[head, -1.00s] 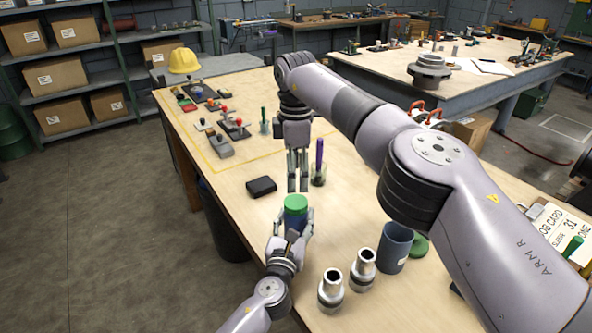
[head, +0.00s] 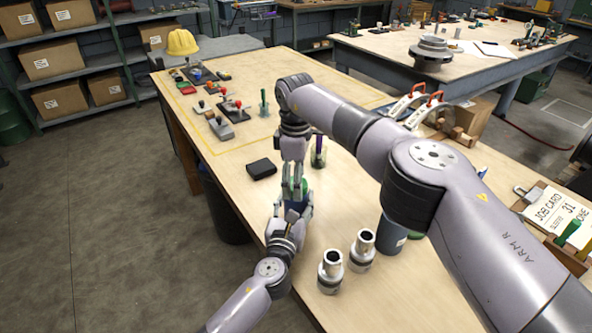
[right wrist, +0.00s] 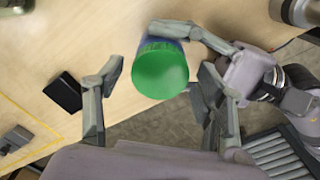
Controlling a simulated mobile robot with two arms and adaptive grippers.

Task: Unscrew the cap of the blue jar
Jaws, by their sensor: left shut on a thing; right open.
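The blue jar (head: 296,209) stands upright near the table's front edge with its green cap (head: 293,188) on top. My left gripper (head: 292,212) is shut around the jar's body. My right gripper (head: 294,183) points down over the jar, open, with its fingers on either side of the cap. In the right wrist view the green cap (right wrist: 160,68) lies between the two open fingertips, with a visible gap at least on the left side. Only a blue sliver of the jar shows there, and a left gripper finger reaches past it. The fingers hide part of the jar in the head view.
A black wallet-like item (head: 261,169) lies left of the jar. A clear cup with a purple-handled tool (head: 318,152) stands close behind my right gripper. My right arm spans the table's right side.

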